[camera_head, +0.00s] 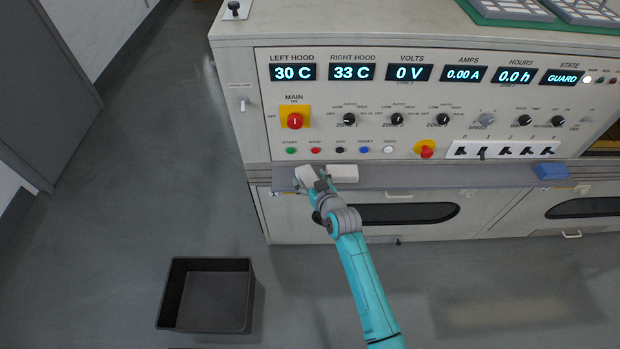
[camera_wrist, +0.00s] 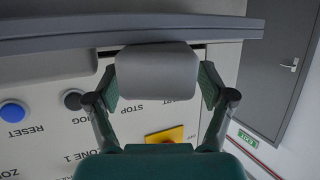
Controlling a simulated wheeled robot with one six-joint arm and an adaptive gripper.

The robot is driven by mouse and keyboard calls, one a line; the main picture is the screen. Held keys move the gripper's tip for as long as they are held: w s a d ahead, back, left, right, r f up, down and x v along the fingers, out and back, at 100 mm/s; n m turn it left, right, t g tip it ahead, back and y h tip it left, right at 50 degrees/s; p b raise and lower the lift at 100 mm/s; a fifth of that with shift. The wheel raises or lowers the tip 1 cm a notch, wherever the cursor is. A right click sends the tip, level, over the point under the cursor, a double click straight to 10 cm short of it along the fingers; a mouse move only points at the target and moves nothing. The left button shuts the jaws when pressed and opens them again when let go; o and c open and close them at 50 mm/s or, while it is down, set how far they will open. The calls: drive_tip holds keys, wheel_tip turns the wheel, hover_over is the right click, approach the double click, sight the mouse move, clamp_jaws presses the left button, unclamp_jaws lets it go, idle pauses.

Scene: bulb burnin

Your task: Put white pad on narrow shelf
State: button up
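The white pad (camera_head: 306,178) is a small pale block at the left end of the narrow shelf (camera_head: 420,176). My gripper (camera_head: 313,183) is around it. In the wrist view the pad (camera_wrist: 157,72) sits between the two fingertips (camera_wrist: 158,88), which appear to press on its two sides. The shelf (camera_wrist: 170,32) runs just beyond the pad in that view. The pad looks tilted in the head view, and I cannot tell whether it touches the shelf. Part of it is hidden by my gripper.
A second white block (camera_head: 343,173) lies on the shelf just right of my gripper. A blue block (camera_head: 552,171) lies farther right. The control panel (camera_head: 420,125) with switches and buttons stands directly behind. An open black bin (camera_head: 250,300) is on the floor.

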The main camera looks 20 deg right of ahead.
drive_tip(key=shift+r, duration=0.65)
drive_tip(key=v, duration=1.2)
drive_tip(key=shift+f, duration=0.15)
drive_tip(key=s+f+m+h, duration=0.1)
drive_tip(key=s+f, duration=0.1)
drive_tip(key=s, duration=2)
drive_tip(key=r+v, duration=0.1)
drive_tip(key=v, duration=1)
drive_tip(key=w+a+r+v, duration=0.1)
drive_tip(key=r+v, duration=0.1)
drive_tip(key=v, duration=0.9)
drive_tip(key=shift+a+r+t, duration=0.3)
drive_tip(key=shift+r+t, duration=0.05)
drive_tip(key=shift+t, duration=0.05)
